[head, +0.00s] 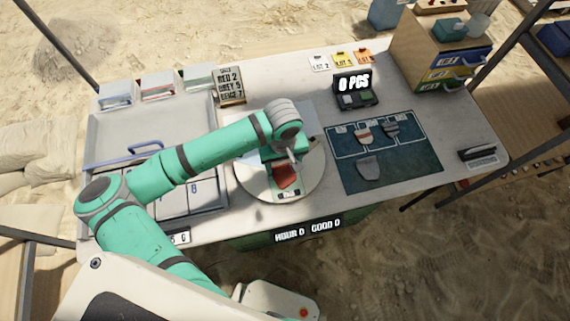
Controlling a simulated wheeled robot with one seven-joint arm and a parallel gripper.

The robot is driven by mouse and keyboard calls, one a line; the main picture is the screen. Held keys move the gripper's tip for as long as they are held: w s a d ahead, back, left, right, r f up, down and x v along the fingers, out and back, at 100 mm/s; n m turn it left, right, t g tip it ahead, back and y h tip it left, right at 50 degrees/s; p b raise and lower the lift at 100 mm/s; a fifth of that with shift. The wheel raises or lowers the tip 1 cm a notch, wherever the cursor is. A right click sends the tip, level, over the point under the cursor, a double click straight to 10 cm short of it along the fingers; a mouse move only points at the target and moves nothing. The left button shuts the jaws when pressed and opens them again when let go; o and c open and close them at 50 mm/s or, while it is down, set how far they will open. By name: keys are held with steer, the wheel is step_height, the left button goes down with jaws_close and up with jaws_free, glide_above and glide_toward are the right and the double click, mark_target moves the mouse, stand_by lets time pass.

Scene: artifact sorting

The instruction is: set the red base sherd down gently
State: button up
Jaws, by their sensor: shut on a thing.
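The red base sherd (287,178) shows below my gripper (290,166), over the round pale disc (252,180) on the table. My gripper points down and is shut on the sherd. The arm and gripper hide part of the sherd and the back of the disc. I cannot tell whether the sherd touches the disc or hangs just above it. A small card with a green mark (288,193) lies at the disc's front, close to the sherd.
Right of the disc is a dark mat (417,168) with a reddish sherd (364,136) and two grey sherds (369,168). A tray with compartments (120,125) fills the left. A drawer cabinet (415,55) stands at back right.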

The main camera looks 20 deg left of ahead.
steer(key=shift+d+f, duration=0.15)
steer(key=shift+d, duration=0.05)
steer(key=shift+s+a, duration=0.1)
steer(key=shift+a, duration=0.1)
steer(key=shift+s+f, duration=0.1)
steer(key=shift+f, duration=0.05)
steer(key=o, duration=1.1)
